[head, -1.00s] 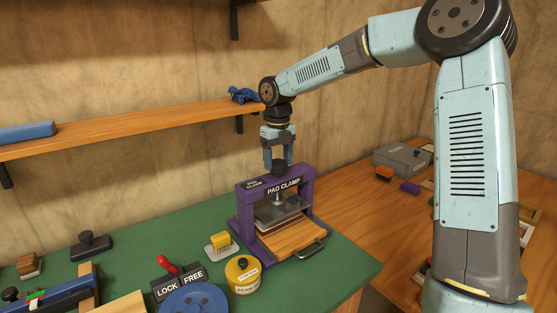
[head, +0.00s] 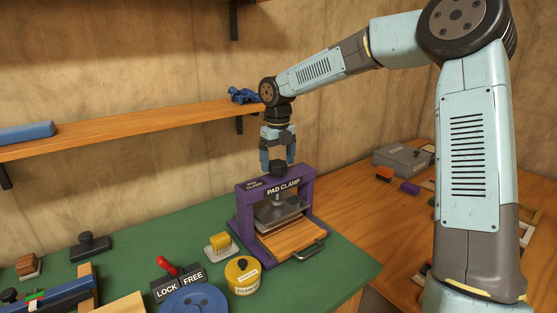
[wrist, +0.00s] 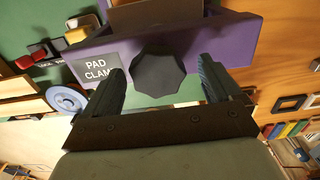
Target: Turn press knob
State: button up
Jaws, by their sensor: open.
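The pad clamp is a purple press frame (head: 243,213) on the green bench. Its black faceted knob (head: 278,170) sits on top of the crossbar. A grey pressing plate (head: 280,212) hangs on the screw inside the frame, above a wooden board with a handle (head: 292,238). My gripper (head: 278,160) points straight down over the knob, its jaws open. In the wrist view the knob (wrist: 158,75) shows between the spread fingers (wrist: 162,66), with a gap on each side. The depth between fingertips and knob is hard to tell.
A yellow canister (head: 242,275), a yellow brush (head: 218,245) and a LOCK/FREE block with a red lever (head: 168,268) stand left of the press. A wooden shelf (head: 150,122) runs along the wall behind my gripper. A grey box (head: 403,160) is on the right bench.

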aim_at(278, 163)
notch_tip(278, 163, up, 14)
jog(key=shift+f, duration=0.15)
dwell(0.5)
jog(key=s+d+f+n+t, duration=0.1)
jog(key=s+d+n+t, duration=0.1)
jog(key=s+d+n, duration=0.5)
jog(key=s+d+f+n+t, duration=0.1)
jog(key=s+d+n, duration=0.6)
jog(key=s+n, duration=0.5)
jog(key=s+d+f+n+t, duration=0.1)
jog(key=s+d+n, duration=0.6)
jog(key=s, duration=0.8)
jog(key=n+t, duration=0.1)
jog(key=n, duration=0.2)
jog(key=shift+s+f+t, duration=0.3)
jog(key=shift+f, duration=0.05)
